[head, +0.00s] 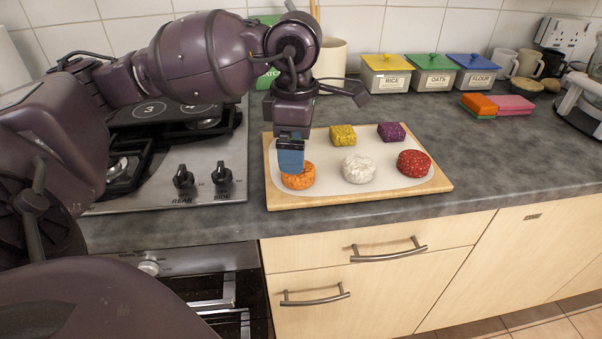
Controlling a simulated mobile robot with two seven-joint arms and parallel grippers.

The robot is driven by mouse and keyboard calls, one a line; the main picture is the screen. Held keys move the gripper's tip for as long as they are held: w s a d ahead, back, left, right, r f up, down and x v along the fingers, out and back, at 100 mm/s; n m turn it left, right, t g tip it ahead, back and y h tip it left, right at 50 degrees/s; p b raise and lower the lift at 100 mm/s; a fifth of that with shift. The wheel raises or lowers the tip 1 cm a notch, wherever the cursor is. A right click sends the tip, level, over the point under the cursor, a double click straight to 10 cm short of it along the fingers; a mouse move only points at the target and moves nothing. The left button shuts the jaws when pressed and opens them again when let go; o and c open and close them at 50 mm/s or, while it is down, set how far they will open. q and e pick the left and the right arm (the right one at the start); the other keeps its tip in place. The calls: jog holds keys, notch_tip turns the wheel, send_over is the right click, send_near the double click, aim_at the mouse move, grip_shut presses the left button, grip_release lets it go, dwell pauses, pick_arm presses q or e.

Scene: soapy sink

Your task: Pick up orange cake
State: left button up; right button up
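The orange cake (299,177) is a round, rough-surfaced piece at the front left of a wooden board (441,187) with a pale sheet on it. My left gripper (291,165) points down right at the orange cake, its blue fingertips covering the cake's upper left part. I cannot tell whether the fingers touch the cake or how far apart they are. The cake appears to rest on the board. My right gripper is not in view.
A white cake (358,168) and a red cake (414,164) sit to the right on the board. Yellow (343,135) and purple (391,132) square cakes sit behind. A hob (213,165) is at left.

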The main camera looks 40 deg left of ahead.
aim_at(306, 179)
pick_arm(q)
jog(key=shift+f+b, duration=0.55)
jog(key=shift+f, duration=2.2)
jog(key=shift+r, duration=0.1)
jog(key=c, duration=1)
